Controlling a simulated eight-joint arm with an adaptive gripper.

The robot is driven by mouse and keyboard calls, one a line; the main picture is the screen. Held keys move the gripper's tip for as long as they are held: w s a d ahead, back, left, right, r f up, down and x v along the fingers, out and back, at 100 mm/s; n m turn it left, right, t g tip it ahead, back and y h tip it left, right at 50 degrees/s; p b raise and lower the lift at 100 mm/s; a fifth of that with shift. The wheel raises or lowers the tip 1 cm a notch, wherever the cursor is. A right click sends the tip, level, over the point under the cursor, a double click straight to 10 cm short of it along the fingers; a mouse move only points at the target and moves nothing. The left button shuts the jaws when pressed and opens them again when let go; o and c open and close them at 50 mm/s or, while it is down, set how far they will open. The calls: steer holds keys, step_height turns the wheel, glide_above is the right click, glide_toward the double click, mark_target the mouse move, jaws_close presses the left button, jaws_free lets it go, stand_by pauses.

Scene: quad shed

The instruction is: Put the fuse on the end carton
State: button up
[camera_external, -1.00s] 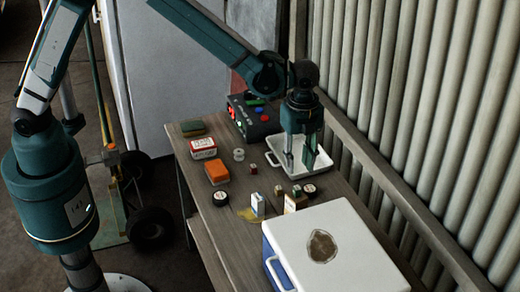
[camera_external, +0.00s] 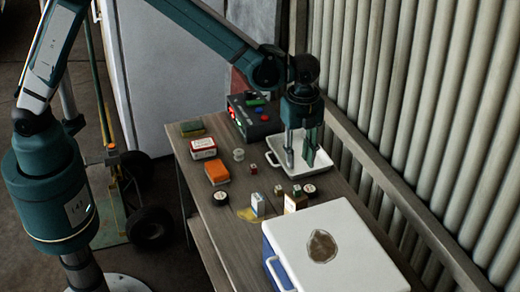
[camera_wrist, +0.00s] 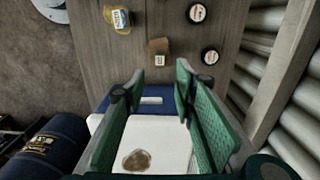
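No thing in view can be surely told as the fuse. Candidates are a small red block (camera_external: 253,168) and two small pieces, one darker (camera_external: 279,190) and one pale-topped (camera_external: 297,190), on the bench. A small white and blue carton (camera_external: 258,205) stands upright by a yellow patch; it also shows in the wrist view (camera_wrist: 120,20). A brown and white carton (camera_external: 291,204) stands to its right, also in the wrist view (camera_wrist: 158,47). Which is the end carton is unclear. My gripper (camera_external: 301,160) is open and empty, above the white tray (camera_external: 366,166).
A white-lidded blue cooler (camera_external: 335,245) fills the bench's near end. Black round items (camera_external: 221,198) (camera_external: 310,190), an orange box (camera_external: 217,173), a red and white box (camera_external: 203,148) and a black device (camera_external: 252,117) stand around. A ribbed wall (camera_external: 410,110) borders the right side.

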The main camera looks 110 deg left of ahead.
steer(key=s+d+r+n+t, duration=0.2)
steer(key=s+d+r, duration=0.5)
steer(key=d+r, duration=0.25)
steer(key=s+d+r+n+t, duration=0.1)
steer(key=s+d+r+n, duration=0.1)
steer(key=s+d+r, duration=0.65)
steer(key=s+d+r+n+t, duration=0.1)
steer(key=s+d+n+t, duration=0.1)
steer(key=s+d, duration=0.4)
steer(key=s+d+r+n+t, duration=0.1)
steer(key=s+d, duration=0.6)
steer(key=s, duration=0.7)
steer(key=shift+r+n+t, duration=0.2)
steer(key=shift+n+t, duration=0.4)
steer(key=shift+n, duration=0.4)
